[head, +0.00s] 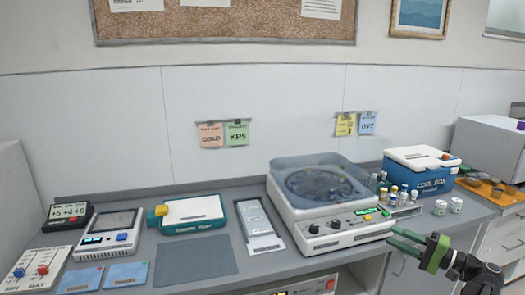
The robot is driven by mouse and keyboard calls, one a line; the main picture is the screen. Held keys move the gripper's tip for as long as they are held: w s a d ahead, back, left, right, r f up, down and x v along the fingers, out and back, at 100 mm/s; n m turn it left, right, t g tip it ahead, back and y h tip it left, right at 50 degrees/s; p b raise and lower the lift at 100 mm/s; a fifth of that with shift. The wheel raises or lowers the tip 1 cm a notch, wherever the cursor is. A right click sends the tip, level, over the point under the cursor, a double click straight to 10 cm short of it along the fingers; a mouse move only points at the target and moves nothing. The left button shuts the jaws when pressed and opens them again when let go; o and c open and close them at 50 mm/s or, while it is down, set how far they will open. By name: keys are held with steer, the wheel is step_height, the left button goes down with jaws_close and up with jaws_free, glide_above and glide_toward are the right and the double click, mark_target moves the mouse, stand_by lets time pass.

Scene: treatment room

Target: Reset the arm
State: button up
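My gripper (392,236) reaches in from the lower right with its green fingers pointing left. The two fingers are apart, with a gap between them, and I see nothing held. My dark wrist shows behind it at the lower right. The fingers appear in front of the right end of the white centrifuge-like machine (318,236); whether they touch it cannot be told.
A blue and white cool box (430,182) and several small vials (393,193) stand right of the machine. A teal device (190,214), a small display unit (107,238) and a control box (36,268) are at left. A grey mat (195,266) lies bare.

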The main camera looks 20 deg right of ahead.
steer(key=w+a+n+g+y+p, duration=0.1)
steer(key=w+a+n+g+y, duration=0.1)
steer(key=w+a, duration=0.55)
steer(key=w+a+n+g+y+p, duration=0.1)
steer(key=w+a+n+g+y, duration=0.3)
steer(key=a, duration=0.6)
steer(key=w+a+f+n+g+h+p, duration=0.1)
steer(key=w+a+f+g, duration=0.15)
steer(key=a, duration=0.85)
steer(key=w+a+f+g+h+p, duration=0.1)
steer(key=w+a+f+g+p, duration=0.15)
steer(key=a, duration=0.75)
steer(key=s+a+f+n+g+h+p, duration=0.1)
steer(key=s+a+f+n+g+h, duration=0.2)
steer(key=a, duration=0.5)
steer(key=s+a+f+n+g+h+p, duration=0.1)
steer(key=s+a+f+g+h, duration=0.15)
steer(key=a+f, duration=0.45)
steer(key=d+f+h, duration=0.2)
steer(key=d+h, duration=0.6)
steer(key=d, duration=0.1)
steer(key=shift+d+f+n, duration=0.15)
steer(key=shift+f+n, duration=0.2)
steer(key=shift+n, duration=0.05)
steer(key=shift+s, duration=0.1)
